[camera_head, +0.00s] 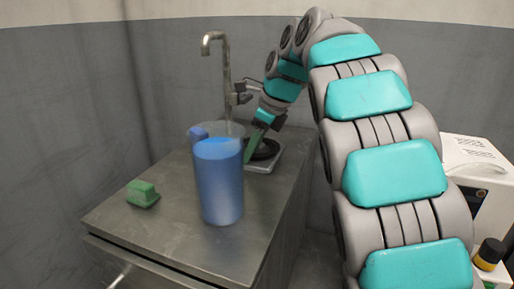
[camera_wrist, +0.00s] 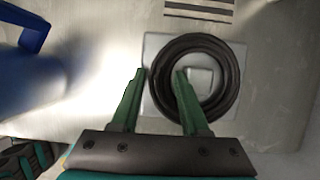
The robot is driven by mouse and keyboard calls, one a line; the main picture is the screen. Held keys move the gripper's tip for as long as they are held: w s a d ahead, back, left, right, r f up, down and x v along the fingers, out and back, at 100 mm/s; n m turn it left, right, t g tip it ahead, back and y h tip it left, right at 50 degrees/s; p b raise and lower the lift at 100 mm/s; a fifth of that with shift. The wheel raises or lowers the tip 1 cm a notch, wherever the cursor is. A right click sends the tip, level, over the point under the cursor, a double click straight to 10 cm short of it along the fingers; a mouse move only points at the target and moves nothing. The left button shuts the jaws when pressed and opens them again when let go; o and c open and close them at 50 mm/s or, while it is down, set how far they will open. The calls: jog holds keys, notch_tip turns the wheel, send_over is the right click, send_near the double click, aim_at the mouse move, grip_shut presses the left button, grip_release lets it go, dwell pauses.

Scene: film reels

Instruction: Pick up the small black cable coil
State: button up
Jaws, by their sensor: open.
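The small black cable coil (camera_wrist: 225,62) is a dark ring lying on a light grey square plate (camera_wrist: 152,48) in the wrist view. It also shows in the head view (camera_head: 266,150), partly hidden behind my gripper and the blue jug. The right fingertip overlaps the left part of the ring in the picture, and the left fingertip lies left of the ring. I cannot tell whether either finger touches the coil. In the head view my gripper (camera_head: 253,143) is just over the plate.
A blue jug (camera_head: 219,185) stands on the metal counter (camera_head: 165,230), close left of my gripper; it also shows in the wrist view (camera_wrist: 30,75). A green block (camera_head: 143,193) lies at the counter's left. A tap (camera_head: 226,70) rises behind. A white machine (camera_head: 480,185) stands right.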

grip_shut()
dwell(0.3)
jog(key=shift+r, duration=0.15)
dwell(0.4)
